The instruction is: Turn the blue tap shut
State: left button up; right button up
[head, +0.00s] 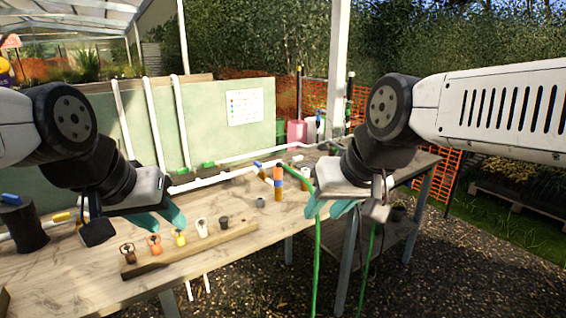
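A small blue handle (258,164) sits on the white pipe (226,176) at the back of the bench, and looks like the blue tap. Its exact angle to the pipe is too small to tell. Another blue-ended piece (11,199) shows on a dark cylinder at the far left. My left gripper (170,221) has teal fingers that look apart and empty, above the bench and in front left of the pipe. My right gripper (328,208) has its teal fingers apart and empty, near the bench's right end, right of and nearer than the blue handle.
A wooden rack (190,250) with several coloured fittings lies along the bench front. An orange upright tube (278,186) with a blue band stands near the pipe. A green hose (317,260) hangs down by my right gripper. Green handles (208,165) sit on pipes behind.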

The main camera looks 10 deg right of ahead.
aim_at(257, 164)
jog(key=z, duration=0.1)
jog(key=i+l+u, duration=0.1)
jog(key=i, duration=0.25)
jog(key=i+l, duration=0.2)
jog(key=i, duration=0.2)
jog(key=i+l+u, duration=0.15)
jog(key=i, duration=0.2)
